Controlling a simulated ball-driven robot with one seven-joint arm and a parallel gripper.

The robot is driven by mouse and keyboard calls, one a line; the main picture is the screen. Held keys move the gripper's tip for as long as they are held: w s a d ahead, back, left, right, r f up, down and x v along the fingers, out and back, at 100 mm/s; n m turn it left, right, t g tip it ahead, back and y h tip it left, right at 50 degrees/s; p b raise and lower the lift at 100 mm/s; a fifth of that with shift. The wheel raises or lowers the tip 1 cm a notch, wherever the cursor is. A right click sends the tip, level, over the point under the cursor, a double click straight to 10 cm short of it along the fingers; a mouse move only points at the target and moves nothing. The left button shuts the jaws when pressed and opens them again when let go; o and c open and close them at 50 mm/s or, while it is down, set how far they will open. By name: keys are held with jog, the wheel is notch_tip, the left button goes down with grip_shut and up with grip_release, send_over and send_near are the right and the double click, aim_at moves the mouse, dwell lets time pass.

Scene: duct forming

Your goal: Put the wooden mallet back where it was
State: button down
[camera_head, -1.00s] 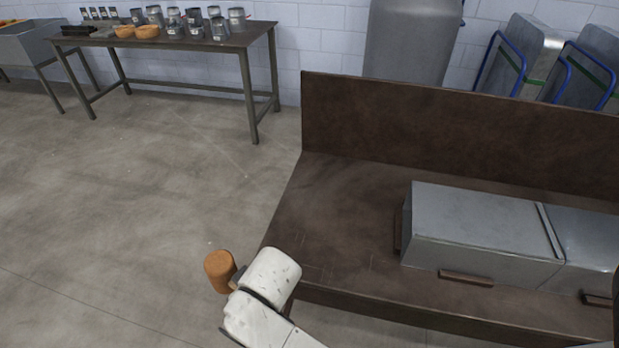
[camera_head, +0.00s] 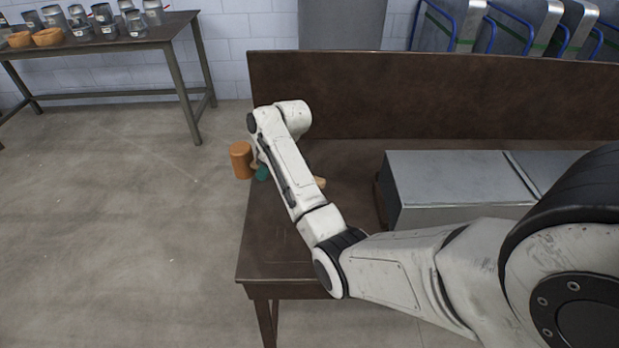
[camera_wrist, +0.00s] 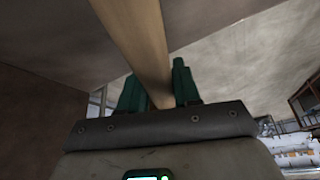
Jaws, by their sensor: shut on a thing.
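The wooden mallet has an orange-brown cylindrical head (camera_head: 241,160), which shows at the left edge of the brown workbench (camera_head: 268,243) in the head view. The pale end of its handle (camera_head: 319,183) shows on the other side of my forearm. My gripper (camera_head: 262,172) has green fingers, mostly hidden behind my arm. In the wrist view, the wooden handle (camera_wrist: 138,38) runs between the two green fingers of my gripper (camera_wrist: 157,88), which is shut on it. The mallet head is out of the wrist view. I cannot tell whether the mallet touches the bench.
A grey sheet-metal duct (camera_head: 450,180) lies on the bench to the right of my gripper. The bench has a tall back panel (camera_head: 420,95). A dark table (camera_head: 160,30) with metal cans and orange bowls stands at the back left. The floor on the left is clear.

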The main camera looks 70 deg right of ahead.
jog(key=s+d+p, duration=0.1)
jog(key=s+d, duration=0.2)
jog(key=s, duration=0.2)
jog(key=s+d+p, duration=0.1)
jog(key=s+d, duration=0.2)
jog(key=s, duration=0.2)
jog(key=s+d+p, duration=0.1)
jog(key=s+d, duration=0.1)
jog(key=s, duration=0.3)
jog(key=shift+s+d+r+p, duration=0.1)
jog(key=shift+s+d+p, duration=0.15)
jog(key=shift+d+p, duration=0.15)
jog(key=shift+s+f+p, duration=0.1)
jog(key=shift+f+p, duration=0.2)
jog(key=shift+f, duration=1.5)
jog(key=shift+f, duration=0.15)
jog(key=c, duration=0.8)
grip_release()
